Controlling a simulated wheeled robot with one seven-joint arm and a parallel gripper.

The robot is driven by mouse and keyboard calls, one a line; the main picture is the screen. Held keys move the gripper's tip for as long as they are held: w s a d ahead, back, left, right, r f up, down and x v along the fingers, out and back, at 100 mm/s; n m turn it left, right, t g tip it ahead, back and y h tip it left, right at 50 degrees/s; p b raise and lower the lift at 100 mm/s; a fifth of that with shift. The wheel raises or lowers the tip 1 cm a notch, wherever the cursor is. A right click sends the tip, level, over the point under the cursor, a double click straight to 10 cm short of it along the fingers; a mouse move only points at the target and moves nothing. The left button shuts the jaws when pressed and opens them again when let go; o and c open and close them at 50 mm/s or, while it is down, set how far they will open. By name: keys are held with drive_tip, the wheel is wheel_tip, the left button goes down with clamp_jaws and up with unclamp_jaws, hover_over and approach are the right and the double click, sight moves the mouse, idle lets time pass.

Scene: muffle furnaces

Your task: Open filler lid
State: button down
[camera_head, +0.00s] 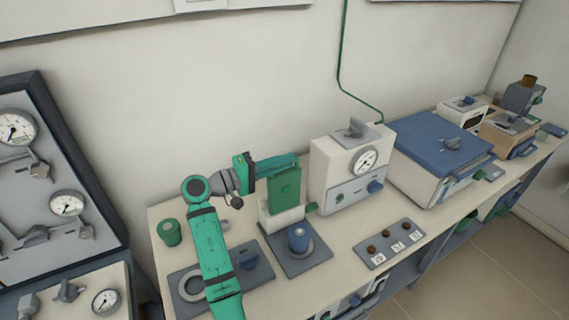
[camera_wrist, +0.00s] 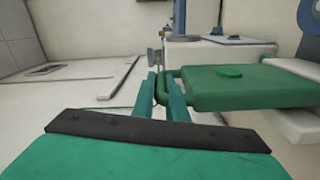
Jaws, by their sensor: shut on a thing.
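The filler is a white block (camera_head: 283,219) on a dark base plate, with a green lid (camera_head: 285,189) at its top. In the head view the lid looks like an upright slab above the white body; its exact angle is hard to tell. In the wrist view the lid (camera_wrist: 235,88) is a flat green plate with a small round knob and a loop handle (camera_wrist: 171,74) at its near-left edge. My gripper (camera_head: 289,161) reaches in from the left behind the lid. In the wrist view its fingers (camera_wrist: 160,92) are shut on the handle. The fingertips are partly hidden in the head view.
A white gauge box (camera_head: 350,170) is close on the right, with a blue-lidded furnace (camera_head: 437,150) beyond. A green jar (camera_head: 170,232) stands at left. The wall runs close behind the bench.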

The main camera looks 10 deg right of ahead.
drive_tip(key=shift+a, duration=0.1)
drive_tip(key=c, duration=2)
unclamp_jaws()
drive_tip(key=shift+c, duration=0.2)
drive_tip(key=v, duration=1)
drive_tip(key=shift+s+a, duration=0.15)
drive_tip(key=shift+a, duration=0.2)
drive_tip(key=shift+d, duration=0.1)
